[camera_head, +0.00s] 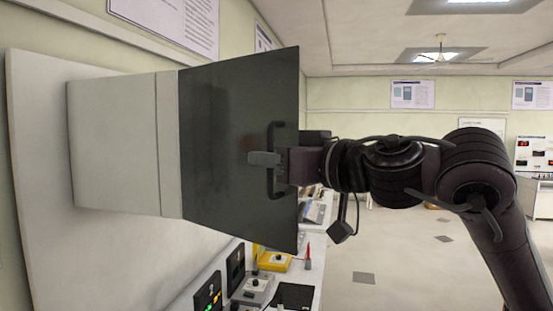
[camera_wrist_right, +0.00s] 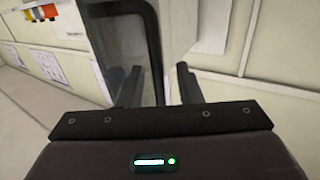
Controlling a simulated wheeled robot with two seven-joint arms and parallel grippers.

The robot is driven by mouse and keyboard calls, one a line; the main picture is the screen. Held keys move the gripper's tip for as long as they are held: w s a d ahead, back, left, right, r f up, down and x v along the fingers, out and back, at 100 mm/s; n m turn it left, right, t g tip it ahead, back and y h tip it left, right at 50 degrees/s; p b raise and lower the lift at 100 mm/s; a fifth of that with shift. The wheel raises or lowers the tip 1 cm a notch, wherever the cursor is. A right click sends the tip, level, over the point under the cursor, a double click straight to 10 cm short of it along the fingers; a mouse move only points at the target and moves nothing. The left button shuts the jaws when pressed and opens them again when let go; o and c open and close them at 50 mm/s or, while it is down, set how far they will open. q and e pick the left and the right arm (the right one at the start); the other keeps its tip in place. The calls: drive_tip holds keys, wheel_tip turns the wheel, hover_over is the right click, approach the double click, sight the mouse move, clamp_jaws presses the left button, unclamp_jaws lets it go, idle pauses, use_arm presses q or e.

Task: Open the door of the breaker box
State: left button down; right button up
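The breaker box (camera_head: 115,145) is a pale grey case on a light backing panel at the left of the head view. Its dark door (camera_head: 225,110) stands out from the case's near front edge, swung wide open, outer face towards me. The black door handle (camera_head: 272,185) is near the door's free edge. My right gripper (camera_head: 274,160) is at the handle, fingers on either side of its bar. In the right wrist view, the handle (camera_wrist_right: 153,45) runs between the spread fingers (camera_wrist_right: 158,84), with a gap to the right finger. The case's inside is hidden. My left gripper is out of view.
Below the door, a bench (camera_head: 312,240) holds a yellow device (camera_head: 273,262) and dark control panels with lit buttons. The floor (camera_head: 390,255) to the right is clear. Posters hang on the walls.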

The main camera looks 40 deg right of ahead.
drive_tip(key=s+d+b, duration=0.1)
drive_tip(key=s+b, duration=0.2)
drive_tip(key=s, duration=0.4)
drive_tip(key=shift+s+b, duration=0.25)
drive_tip(key=shift+b, duration=0.05)
drive_tip(key=shift+f, duration=0.1)
